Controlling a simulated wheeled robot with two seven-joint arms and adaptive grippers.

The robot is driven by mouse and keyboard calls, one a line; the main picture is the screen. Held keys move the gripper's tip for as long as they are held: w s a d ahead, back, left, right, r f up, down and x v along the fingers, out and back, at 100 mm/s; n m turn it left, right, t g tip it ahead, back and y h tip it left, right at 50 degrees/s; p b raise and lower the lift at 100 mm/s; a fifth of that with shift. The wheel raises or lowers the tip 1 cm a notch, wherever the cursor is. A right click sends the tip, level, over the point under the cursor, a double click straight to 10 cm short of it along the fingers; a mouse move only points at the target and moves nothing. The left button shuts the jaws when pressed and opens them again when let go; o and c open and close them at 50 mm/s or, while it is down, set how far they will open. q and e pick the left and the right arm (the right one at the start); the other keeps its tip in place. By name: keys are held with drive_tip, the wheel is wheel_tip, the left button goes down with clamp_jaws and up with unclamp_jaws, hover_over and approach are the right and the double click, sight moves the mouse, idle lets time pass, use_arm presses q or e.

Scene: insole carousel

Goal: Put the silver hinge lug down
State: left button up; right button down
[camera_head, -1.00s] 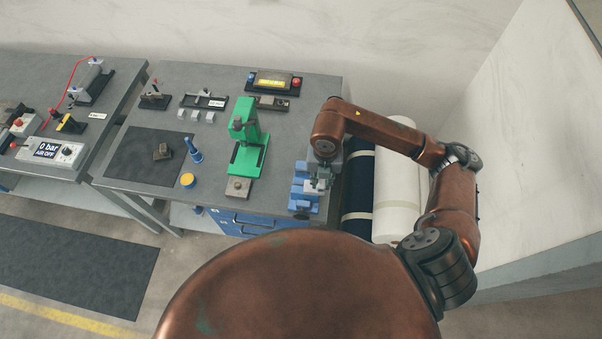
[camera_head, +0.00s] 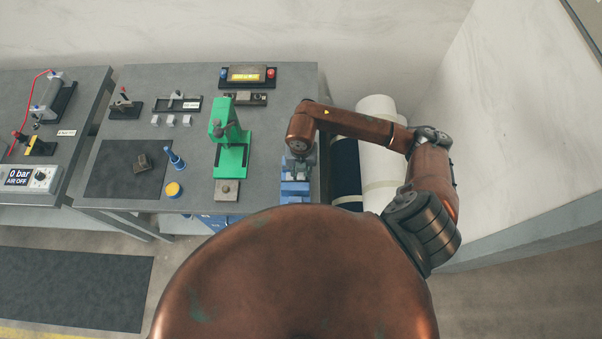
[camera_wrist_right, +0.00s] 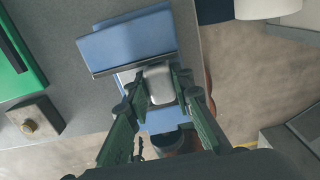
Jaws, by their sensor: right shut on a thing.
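The silver hinge lug (camera_wrist_right: 158,84) is a small rounded metal block in the right wrist view. My right gripper (camera_wrist_right: 160,92) is shut on it, with one dark green finger on each side. The lug is over the blue vise (camera_wrist_right: 128,42), close to its jaw line; I cannot tell whether it touches. In the head view my right gripper (camera_head: 299,174) is above the same vise (camera_head: 294,189) at the right front of the bench, and the lug is too small to make out there. My left gripper is not in view.
A green press (camera_head: 230,158) stands left of the vise, with a small block (camera_head: 227,190) at its front. A dark mat (camera_head: 115,170), a blue tool (camera_head: 175,158) and a yellow-topped tin (camera_head: 174,190) are farther left. Fabric rolls (camera_head: 378,150) stand right of the bench.

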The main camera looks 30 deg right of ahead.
drive_tip(key=shift+w+f, duration=0.1)
drive_tip(key=shift+f, duration=0.35)
drive_tip(key=c, duration=1.9)
unclamp_jaws()
drive_tip(key=shift+f, duration=0.15)
drive_tip(key=shift+o, duration=1.1)
drive_tip(key=shift+r, duration=0.35)
wheel_tip(320, 180, up, 10)
drive_tip(key=shift+r+b, duration=0.2)
drive_tip(key=shift+b, duration=0.55)
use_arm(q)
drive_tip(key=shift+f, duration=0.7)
use_arm(e)
drive_tip(key=shift+r, duration=0.65)
